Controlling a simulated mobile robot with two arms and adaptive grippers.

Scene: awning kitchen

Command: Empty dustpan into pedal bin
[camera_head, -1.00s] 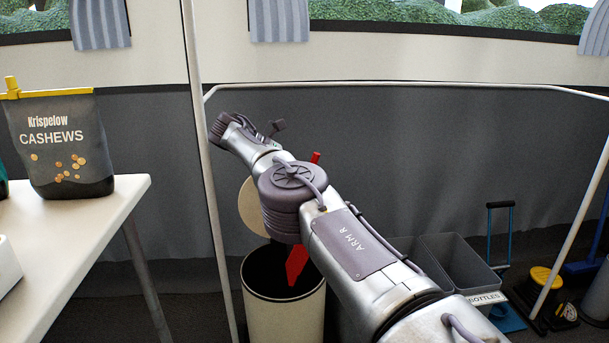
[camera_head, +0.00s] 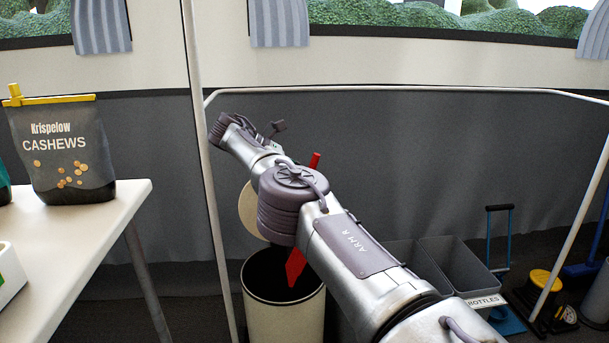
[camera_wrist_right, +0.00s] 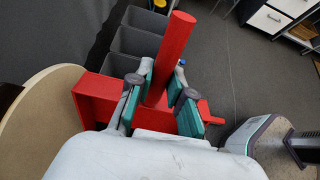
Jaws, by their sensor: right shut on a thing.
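The cream pedal bin (camera_head: 284,322) stands open on the floor in the head view, with its round lid (camera_head: 248,212) raised behind. The lid's tan disc (camera_wrist_right: 40,125) also shows in the right wrist view. The red dustpan (camera_head: 296,268) hangs steeply tilted at the bin's dark mouth, partly behind my right arm. In the right wrist view, my right gripper (camera_wrist_right: 161,88) is shut on the handle of the dustpan (camera_wrist_right: 97,100). That gripper is hidden behind my arm in the head view. Whether the dustpan holds anything cannot be seen. My left gripper is not in view.
Grey crates (camera_head: 458,265), one labelled bottles, stand right of the bin. A white table (camera_head: 125,195) with a cashew bag (camera_head: 62,150) is at left. A pale awning pole (camera_head: 205,180) rises just left of the bin. A blue-handled trolley (camera_head: 489,235) stands at right.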

